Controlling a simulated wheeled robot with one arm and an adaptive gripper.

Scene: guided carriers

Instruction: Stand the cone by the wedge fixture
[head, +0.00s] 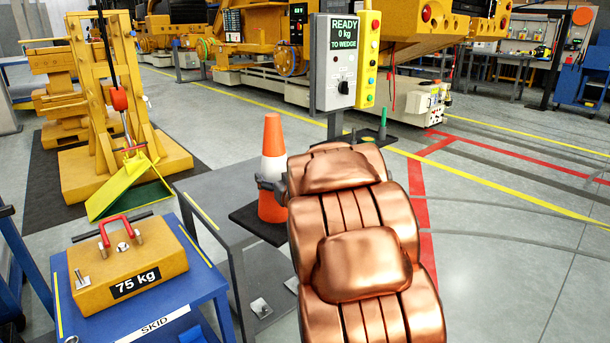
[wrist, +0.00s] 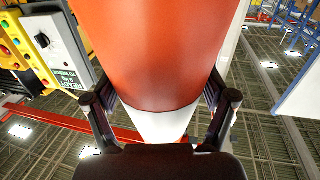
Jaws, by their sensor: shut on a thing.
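The cone (head: 272,140) is orange with a white band and a square black base. It stands upright in the head view, right of the grey table. It also fills the middle of the wrist view (wrist: 145,50). My gripper (head: 272,186) is shut on the cone, with a black finger on each side of it in the wrist view (wrist: 160,110). My copper arm hides part of the cone's right side. I cannot tell whether the base touches anything below. The wedge fixture (head: 128,183), a yellow and green slanted plate by a yellow frame, is at the left, apart from the cone.
A blue skid table (head: 205,290) carries a yellow 75 kg block (head: 165,262). A grey table (head: 205,185) stands between it and the cone. A control panel (head: 335,62) reads "READY 0 kg TO WEDGE". Yellow carriers (head: 250,50) stand behind. Open floor lies right.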

